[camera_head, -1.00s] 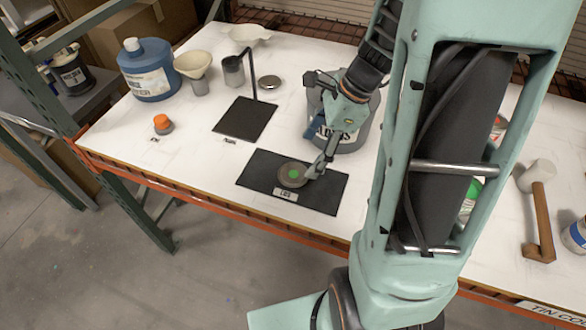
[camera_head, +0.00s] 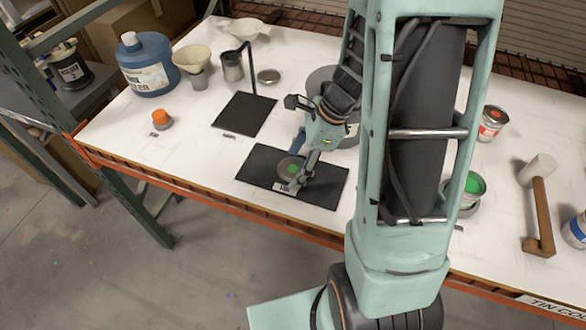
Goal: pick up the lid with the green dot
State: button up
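The lid with the green dot (camera_head: 288,168) is a round grey disc lying on a black mat (camera_head: 326,192) with a small white label at its front edge. My gripper (camera_head: 296,183) is down at the mat, reaching in from the upper right. Its fingers are at the right and front side of the lid and cover part of it. The picture is too small to tell whether the fingers touch or grip the lid, or how far apart they are.
A second black mat with a thin post (camera_head: 243,115) lies to the left. An orange-capped item (camera_head: 161,119), a blue jug (camera_head: 148,66) and funnels stand farther left. A large grey tin (camera_head: 322,82) is behind my gripper. A mallet (camera_head: 541,210) and paint tins (camera_head: 492,122) are at right.

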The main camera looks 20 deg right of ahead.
jog(key=c, duration=0.5)
jog(key=shift+r, duration=0.2)
